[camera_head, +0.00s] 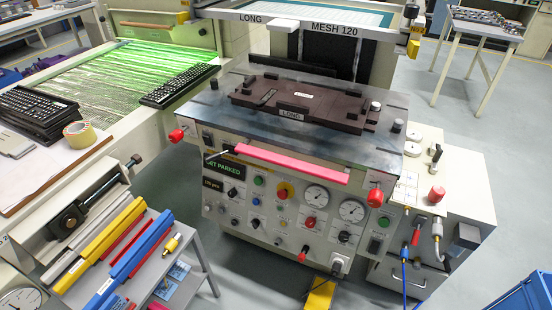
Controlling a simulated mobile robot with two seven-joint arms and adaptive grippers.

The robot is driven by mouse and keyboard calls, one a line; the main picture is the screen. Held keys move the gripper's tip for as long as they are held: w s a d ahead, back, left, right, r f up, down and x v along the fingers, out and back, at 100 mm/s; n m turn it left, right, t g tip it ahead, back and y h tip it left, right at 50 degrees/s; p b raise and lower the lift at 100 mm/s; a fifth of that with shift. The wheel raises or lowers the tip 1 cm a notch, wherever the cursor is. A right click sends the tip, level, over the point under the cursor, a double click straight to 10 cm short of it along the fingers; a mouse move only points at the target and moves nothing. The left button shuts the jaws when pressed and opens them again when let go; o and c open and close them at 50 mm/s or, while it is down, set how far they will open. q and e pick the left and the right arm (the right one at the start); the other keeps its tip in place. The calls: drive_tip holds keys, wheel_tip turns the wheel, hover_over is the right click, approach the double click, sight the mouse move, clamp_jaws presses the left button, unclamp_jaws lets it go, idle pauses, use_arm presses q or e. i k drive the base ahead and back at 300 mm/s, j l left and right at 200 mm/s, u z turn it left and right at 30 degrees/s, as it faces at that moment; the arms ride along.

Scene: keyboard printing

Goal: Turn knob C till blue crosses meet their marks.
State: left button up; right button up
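A screen printing press (310,185) stands in the middle of the head view. Its printing bed (225,115) carries a dark brown fixture (300,100) labelled LONG. Small knobs stand on the bed, among them a silver-topped one (375,106) and a dark one (397,125) at the right. Red knobs stick out at the left (177,135) and right (375,198) of the press. No letter C is legible, so I cannot tell which knob is C. Blue crosses and their marks cannot be made out at this size. Neither gripper is in view.
A pink-red bar (292,163) runs along the press front, above dials and buttons. The raised screen frame (290,17) reads LONG and MESH 120. A conveyor (125,75) with a black keyboard (180,86) is at left. A tool cart (190,250) stands front left.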

sight(436, 194)
drive_tip(key=z, duration=1.15)
drive_tip(key=i+z, duration=0.45)
drive_tip(key=i+j+z, duration=0.15)
drive_tip(key=i+z, duration=0.3)
drive_tip(key=k, duration=0.1)
